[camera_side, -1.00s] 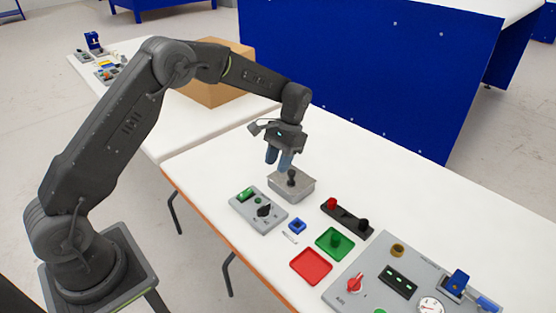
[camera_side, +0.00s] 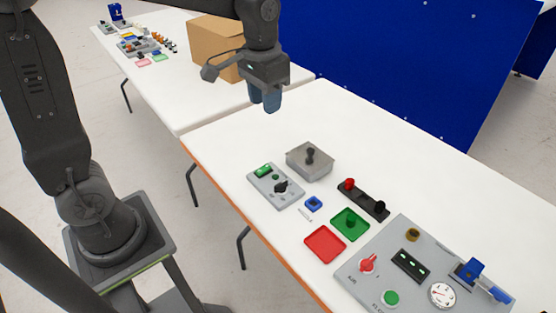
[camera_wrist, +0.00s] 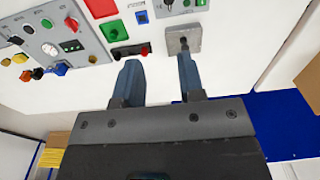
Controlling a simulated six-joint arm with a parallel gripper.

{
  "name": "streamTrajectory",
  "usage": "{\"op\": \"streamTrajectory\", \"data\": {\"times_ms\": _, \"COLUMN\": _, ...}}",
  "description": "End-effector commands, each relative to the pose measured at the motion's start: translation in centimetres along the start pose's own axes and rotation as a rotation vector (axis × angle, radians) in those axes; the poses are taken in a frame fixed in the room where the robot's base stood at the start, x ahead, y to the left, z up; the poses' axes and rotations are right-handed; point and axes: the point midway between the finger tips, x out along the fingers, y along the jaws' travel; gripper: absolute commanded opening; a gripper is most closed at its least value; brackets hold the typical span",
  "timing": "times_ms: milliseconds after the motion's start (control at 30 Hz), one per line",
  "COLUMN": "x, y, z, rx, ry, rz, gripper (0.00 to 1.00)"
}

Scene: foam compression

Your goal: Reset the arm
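My gripper (camera_side: 266,104) hangs above the white table (camera_side: 222,150), pointing down, at the upper middle of the side view. Its two blue-grey fingers stand apart with nothing between them in the wrist view (camera_wrist: 158,75), so it is open and empty. It is clear of the grey box with a black joystick (camera_side: 310,160), which stands in front of it on the table. The joystick box also shows beyond the right finger in the wrist view (camera_wrist: 172,43).
Near the joystick box are a grey control panel (camera_side: 270,190), a blue piece (camera_side: 313,203), a red-and-black button bar (camera_side: 352,190), a green tray (camera_side: 340,229) and a red tray (camera_side: 312,251). A larger panel (camera_side: 350,272) lies at right. A cardboard box (camera_side: 215,50) stands behind my gripper.

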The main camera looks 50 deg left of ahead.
Motion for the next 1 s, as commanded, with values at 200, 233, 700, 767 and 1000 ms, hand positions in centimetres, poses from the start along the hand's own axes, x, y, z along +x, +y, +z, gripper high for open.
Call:
{"op": "streamTrajectory", "data": {"times_ms": 200, "x": -3.1, "y": 0.6, "z": 6.7, "rx": 0.004, "ry": 0.185, "rz": 0.002, "gripper": 0.36}}
{"op": "streamTrajectory", "data": {"times_ms": 233, "x": -3.3, "y": 0.7, "z": 7.6, "rx": 0.004, "ry": 0.208, "rz": 0.003, "gripper": 0.36}}
{"op": "streamTrajectory", "data": {"times_ms": 700, "x": -2.5, "y": 1.2, "z": 15.5, "rx": 0.006, "ry": 0.443, "rz": 0.012, "gripper": 0.36}}
{"op": "streamTrajectory", "data": {"times_ms": 767, "x": -2.5, "y": 1.2, "z": 15.6, "rx": 0.006, "ry": 0.445, "rz": 0.012, "gripper": 0.36}}
{"op": "streamTrajectory", "data": {"times_ms": 1000, "x": -2.5, "y": 1.2, "z": 15.6, "rx": 0.006, "ry": 0.445, "rz": 0.012, "gripper": 0.36}}
